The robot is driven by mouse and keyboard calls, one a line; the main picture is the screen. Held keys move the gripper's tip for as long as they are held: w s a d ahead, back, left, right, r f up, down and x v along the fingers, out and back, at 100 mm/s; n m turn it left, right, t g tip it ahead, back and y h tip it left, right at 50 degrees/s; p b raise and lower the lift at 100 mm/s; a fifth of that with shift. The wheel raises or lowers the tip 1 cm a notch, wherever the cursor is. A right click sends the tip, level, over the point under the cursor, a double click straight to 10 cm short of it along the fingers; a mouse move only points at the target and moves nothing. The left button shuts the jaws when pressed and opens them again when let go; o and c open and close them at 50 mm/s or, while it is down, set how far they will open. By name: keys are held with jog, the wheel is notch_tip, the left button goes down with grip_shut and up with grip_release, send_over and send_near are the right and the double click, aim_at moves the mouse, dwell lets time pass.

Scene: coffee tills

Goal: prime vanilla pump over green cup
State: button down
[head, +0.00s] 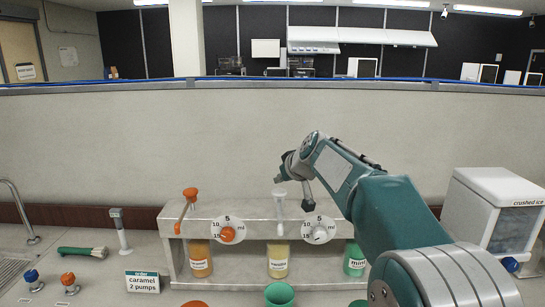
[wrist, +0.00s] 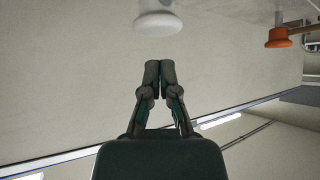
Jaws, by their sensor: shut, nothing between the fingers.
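The vanilla pump has a white head (head: 280,192) on a pale stem, above a yellow bottle (head: 278,260) in the middle of the dispenser rack. The green cup (head: 279,296) stands in front of that bottle, cut off by the lower picture edge. My gripper (head: 279,179) is at the pump head's height or just above it, partly hidden by my own wrist. In the wrist view, the fingers of my gripper (wrist: 159,66) are together and empty. The white pump head (wrist: 158,22) shows beyond the fingertips, with a small gap in the picture.
An orange caramel pump (head: 190,194) stands left and a mint bottle (head: 355,262) right, partly behind my arm. Two dials (head: 228,234) sit on the rack (head: 252,218). An order card (head: 143,282), a green-handled brush (head: 82,251) and a crushed-ice box (head: 495,215) stand around.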

aim_at(280, 191)
jog(key=shift+f, duration=0.4)
jog(key=shift+f, duration=0.5)
jog(key=shift+f, duration=0.1)
jog(key=shift+f, duration=1.05)
jog(key=shift+r, duration=2.05)
jog(key=shift+f, duration=0.1)
jog(key=shift+f, duration=0.85)
